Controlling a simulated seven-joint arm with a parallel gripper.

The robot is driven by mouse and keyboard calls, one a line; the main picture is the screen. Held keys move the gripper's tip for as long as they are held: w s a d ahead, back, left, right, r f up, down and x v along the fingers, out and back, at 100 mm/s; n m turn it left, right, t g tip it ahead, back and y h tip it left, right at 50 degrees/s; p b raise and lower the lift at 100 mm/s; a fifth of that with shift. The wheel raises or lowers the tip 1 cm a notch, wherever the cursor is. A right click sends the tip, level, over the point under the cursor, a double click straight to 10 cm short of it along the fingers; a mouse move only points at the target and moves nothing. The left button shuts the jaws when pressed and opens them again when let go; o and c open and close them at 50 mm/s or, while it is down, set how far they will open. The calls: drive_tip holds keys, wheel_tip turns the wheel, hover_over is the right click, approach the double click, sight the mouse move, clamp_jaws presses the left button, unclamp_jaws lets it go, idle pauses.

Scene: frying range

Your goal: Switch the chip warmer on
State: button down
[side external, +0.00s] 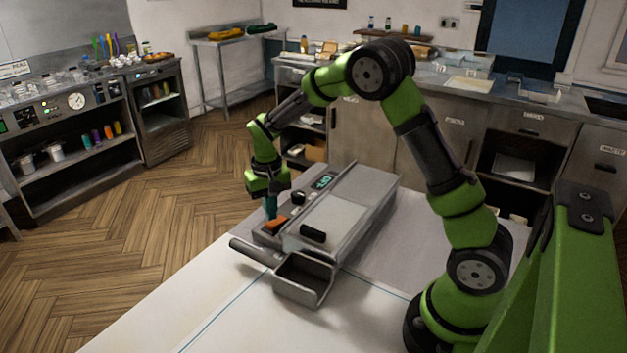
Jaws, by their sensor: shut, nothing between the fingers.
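The chip warmer (345,215) is a long grey metal box on the white table, with an open chute or drawer at its near end. A control strip runs along its left side. The strip carries an orange rocker switch (276,225), dark knobs and a small display with green digits (323,182). My gripper (270,215) points down with its fingers shut and empty. Its tips are at or just above the orange switch; I cannot tell whether they touch it. The fingers hide part of the switch, and its position is not clear.
A grey bar handle (255,252) sticks out at the warmer's near left. The white table (225,318) is clear in front. Steel counters with cupboards (365,130) stand behind, and a shelf unit (75,165) stands at the left, both away from the table.

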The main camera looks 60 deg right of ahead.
drive_tip(key=shift+f, duration=1)
idle(0.3)
drive_tip(key=shift+r, duration=3.55)
drive_tip(key=s+a+r+n+t+y, duration=0.1)
drive_tip(key=s+a+r+t, duration=0.2)
drive_tip(key=s+r, duration=0.3)
drive_tip(key=s+a+r+n+t+y, duration=0.1)
drive_tip(key=s+a+r+t, duration=0.3)
drive_tip(key=s, duration=1.1)
wheel_tip(320, 180, up, 3)
drive_tip(key=shift+s+a+r, duration=0.15)
drive_tip(key=shift+s+a, duration=0.05)
drive_tip(key=shift+a, duration=0.55)
